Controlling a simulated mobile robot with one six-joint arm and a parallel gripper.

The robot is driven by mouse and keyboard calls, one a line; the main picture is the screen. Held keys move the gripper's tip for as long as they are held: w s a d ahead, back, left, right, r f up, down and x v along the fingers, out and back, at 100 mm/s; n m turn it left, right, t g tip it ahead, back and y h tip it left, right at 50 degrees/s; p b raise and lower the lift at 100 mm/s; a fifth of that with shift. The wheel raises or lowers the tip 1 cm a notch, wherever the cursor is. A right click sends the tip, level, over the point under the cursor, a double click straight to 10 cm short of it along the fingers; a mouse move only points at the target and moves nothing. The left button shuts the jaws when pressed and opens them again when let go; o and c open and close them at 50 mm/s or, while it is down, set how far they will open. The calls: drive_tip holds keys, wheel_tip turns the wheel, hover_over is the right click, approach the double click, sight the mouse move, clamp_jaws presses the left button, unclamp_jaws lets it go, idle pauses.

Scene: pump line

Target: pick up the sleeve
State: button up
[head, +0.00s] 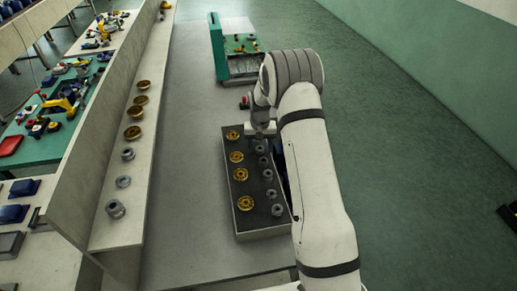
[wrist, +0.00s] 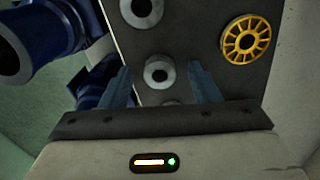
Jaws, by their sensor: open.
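Several grey ring-shaped pieces that look like sleeves stand in a row in a dark-floored tray (head: 264,233); one sleeve is at the near end (head: 277,210). My gripper (head: 261,135) is over the far part of this row. In the wrist view, my gripper (wrist: 161,86) is open, and a grey sleeve (wrist: 159,71) with a dark centre hole shows between its fingers. Another sleeve (wrist: 141,11) lies beyond, and one (wrist: 172,103) shows partly behind the gripper's front edge. I cannot tell the height of the fingers above the sleeve; no contact shows.
Yellow spoked wheels (head: 245,203) stand in a row left of the sleeves; one wheel (wrist: 248,39) is right of the fingers. Blue pump-like bodies (wrist: 50,32) lie beside the tray. A green-ended fixture (head: 217,50) stands beyond. More brass and grey parts line a ledge (head: 142,190).

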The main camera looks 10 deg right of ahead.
drive_tip(key=c, duration=1.1)
